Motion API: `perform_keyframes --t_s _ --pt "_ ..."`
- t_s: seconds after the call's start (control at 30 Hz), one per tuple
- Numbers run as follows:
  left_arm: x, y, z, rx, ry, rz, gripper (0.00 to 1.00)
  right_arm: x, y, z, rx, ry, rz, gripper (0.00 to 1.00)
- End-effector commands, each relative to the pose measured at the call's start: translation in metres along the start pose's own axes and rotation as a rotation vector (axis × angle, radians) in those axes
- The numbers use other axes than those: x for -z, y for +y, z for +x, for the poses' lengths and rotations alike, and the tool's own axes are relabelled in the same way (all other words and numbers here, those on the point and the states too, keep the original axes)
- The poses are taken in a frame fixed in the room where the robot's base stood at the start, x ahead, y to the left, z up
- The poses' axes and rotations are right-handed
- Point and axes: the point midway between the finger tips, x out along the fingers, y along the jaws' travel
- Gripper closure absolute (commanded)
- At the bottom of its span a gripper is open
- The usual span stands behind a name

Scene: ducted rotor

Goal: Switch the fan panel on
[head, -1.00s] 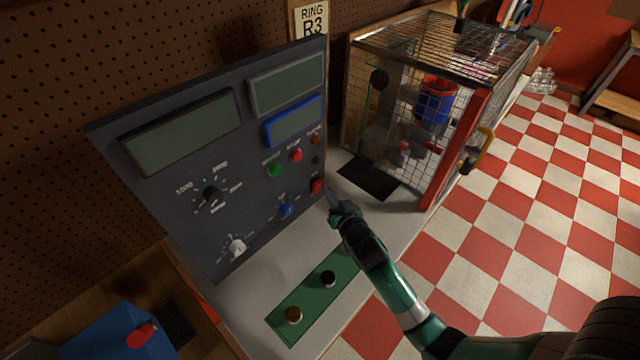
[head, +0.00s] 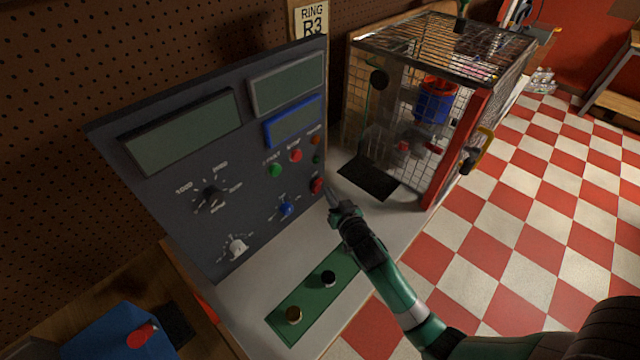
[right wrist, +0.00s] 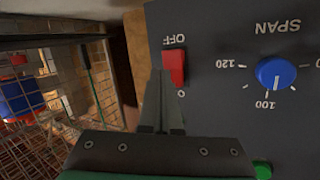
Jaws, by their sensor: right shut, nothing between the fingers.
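The dark fan panel (head: 250,215) stands tilted on the bench, with blank grey-green displays. Its red rocker switch (head: 317,186) is at the lower right edge. In the right wrist view the switch (right wrist: 174,66) shows beside an upside-down "OFF" label and a small round mark at its other end. My right gripper (head: 330,194) is shut and empty, its tips at the switch. In the right wrist view the fingertips (right wrist: 165,78) overlap the switch's edge; I cannot tell whether they touch it. My left gripper is not in view.
A blue SPAN knob (head: 286,209), a green button (head: 275,170) and a red button (head: 295,155) are close by on the panel. A wire cage (head: 440,60) stands to the right. A green strip (head: 312,298) with two knobs lies in front.

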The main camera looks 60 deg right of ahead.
Motion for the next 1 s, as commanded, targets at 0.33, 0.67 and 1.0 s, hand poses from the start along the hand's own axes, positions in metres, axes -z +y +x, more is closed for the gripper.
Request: perform_keyframes --t_s 0.33,0.67,1.0 --pt "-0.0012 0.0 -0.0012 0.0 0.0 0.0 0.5 0.0024 -0.0029 0.0039 0.001 0.001 0.0 1.0" --pt "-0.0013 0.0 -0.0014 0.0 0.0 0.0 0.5 0.0043 -0.0044 0.006 0.0 0.0 0.0 1.0" --pt "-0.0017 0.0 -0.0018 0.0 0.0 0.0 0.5 0.0056 -0.0057 0.0078 0.0 0.0 0.0 1.0"
